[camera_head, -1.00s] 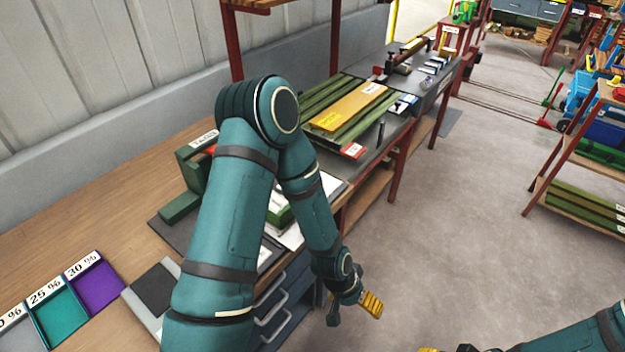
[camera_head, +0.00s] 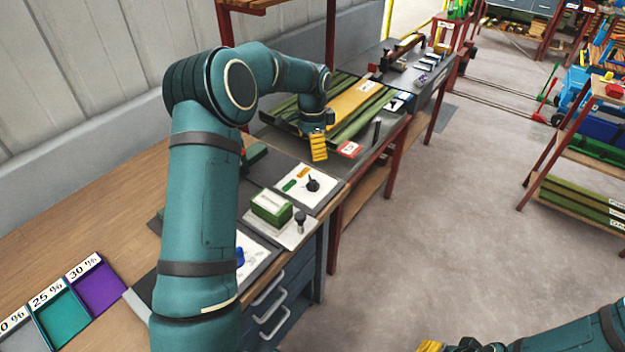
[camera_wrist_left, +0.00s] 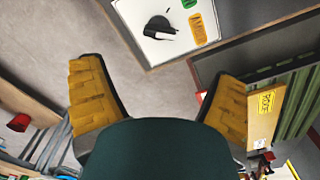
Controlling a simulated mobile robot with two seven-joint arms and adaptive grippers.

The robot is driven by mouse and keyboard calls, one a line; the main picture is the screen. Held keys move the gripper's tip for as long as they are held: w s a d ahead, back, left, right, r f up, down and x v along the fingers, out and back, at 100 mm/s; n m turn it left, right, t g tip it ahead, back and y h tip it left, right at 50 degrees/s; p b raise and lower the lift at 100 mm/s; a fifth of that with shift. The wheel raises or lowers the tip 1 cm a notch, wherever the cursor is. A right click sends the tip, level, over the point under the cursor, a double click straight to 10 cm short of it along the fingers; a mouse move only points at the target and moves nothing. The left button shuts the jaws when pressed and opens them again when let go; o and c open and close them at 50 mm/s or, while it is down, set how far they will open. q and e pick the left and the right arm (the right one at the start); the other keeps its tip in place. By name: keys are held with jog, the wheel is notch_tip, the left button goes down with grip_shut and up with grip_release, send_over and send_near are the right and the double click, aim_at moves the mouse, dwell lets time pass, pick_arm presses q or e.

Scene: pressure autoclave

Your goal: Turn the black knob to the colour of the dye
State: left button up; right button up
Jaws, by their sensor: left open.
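The black knob (camera_head: 312,185) sits on a white plate beside a green label (camera_head: 289,186) and an orange label (camera_head: 303,172). In the left wrist view the knob (camera_wrist_left: 158,27) has a white pointer directed right, roughly to the orange label (camera_wrist_left: 198,28). My left gripper (camera_head: 318,148) hangs beyond the knob plate, apart from it. In the left wrist view its yellow fingers (camera_wrist_left: 160,72) are spread with nothing between them. I cannot identify the dye.
A green box (camera_head: 270,210) and a small knob (camera_head: 300,220) stand on a nearer white panel. A blue part (camera_head: 240,257) is partly hidden by my left arm. Teal (camera_head: 60,318) and purple (camera_head: 100,288) trays lie at lower left. Open floor is at right.

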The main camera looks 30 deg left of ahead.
aim_at(313, 177)
pick_arm(q)
notch_tip(313, 177, down, 12)
jog(key=shift+f+b, duration=0.25)
jog(key=shift+b, duration=0.35)
jog(key=c, duration=1.2)
